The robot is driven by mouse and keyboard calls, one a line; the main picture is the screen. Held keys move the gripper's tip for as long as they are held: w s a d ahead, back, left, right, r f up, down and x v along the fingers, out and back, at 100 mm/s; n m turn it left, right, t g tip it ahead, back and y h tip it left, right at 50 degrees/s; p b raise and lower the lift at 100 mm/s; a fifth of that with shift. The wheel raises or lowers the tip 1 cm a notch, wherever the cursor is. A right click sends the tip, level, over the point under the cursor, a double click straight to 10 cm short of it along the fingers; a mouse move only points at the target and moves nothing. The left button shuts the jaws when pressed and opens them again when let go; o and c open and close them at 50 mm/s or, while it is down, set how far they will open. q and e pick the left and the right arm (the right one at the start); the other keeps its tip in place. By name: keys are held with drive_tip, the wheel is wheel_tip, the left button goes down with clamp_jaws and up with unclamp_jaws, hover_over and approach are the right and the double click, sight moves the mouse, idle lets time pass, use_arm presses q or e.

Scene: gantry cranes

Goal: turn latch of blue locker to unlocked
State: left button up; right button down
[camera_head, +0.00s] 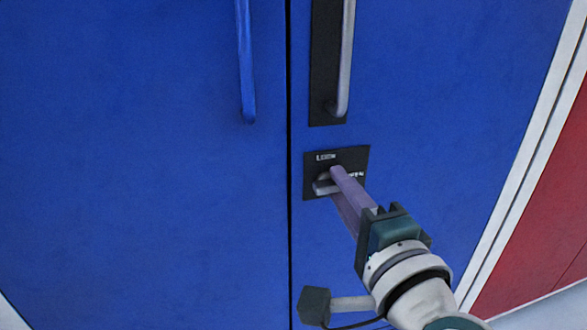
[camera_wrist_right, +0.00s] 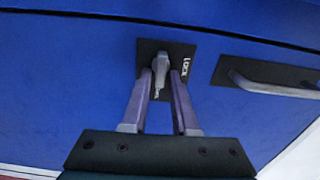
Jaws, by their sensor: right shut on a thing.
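The blue locker (camera_head: 440,90) fills most of the head view. Its silver latch (camera_head: 321,187) sits on a black plate (camera_head: 355,157) with small white lettering that reads "LOCK" at the top and a partly covered word at the right. My right gripper (camera_head: 337,182) reaches in from the lower right, with its purple fingers at the latch. In the right wrist view the two fingers stand either side of the latch (camera_wrist_right: 160,84) and are shut on it. The fingers hide part of the latch and plate in the head view. My left gripper is not in view.
A silver handle (camera_head: 345,70) on a black plate is above the latch; it also shows in the right wrist view (camera_wrist_right: 275,88). A blue handle (camera_head: 244,65) is on the left door, across a dark vertical seam. A red surface (camera_head: 545,215) lies at the right behind a white edge.

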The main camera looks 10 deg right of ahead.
drive_tip(key=shift+m, duration=0.3)
drive_tip(key=c, duration=0.9)
unclamp_jaws()
drive_tip(key=shift+s, duration=0.1)
drive_tip(key=s+p, duration=0.2)
drive_tip(key=s, duration=0.7)
drive_tip(key=shift+s+d, duration=0.15)
drive_tip(key=shift+s, duration=0.25)
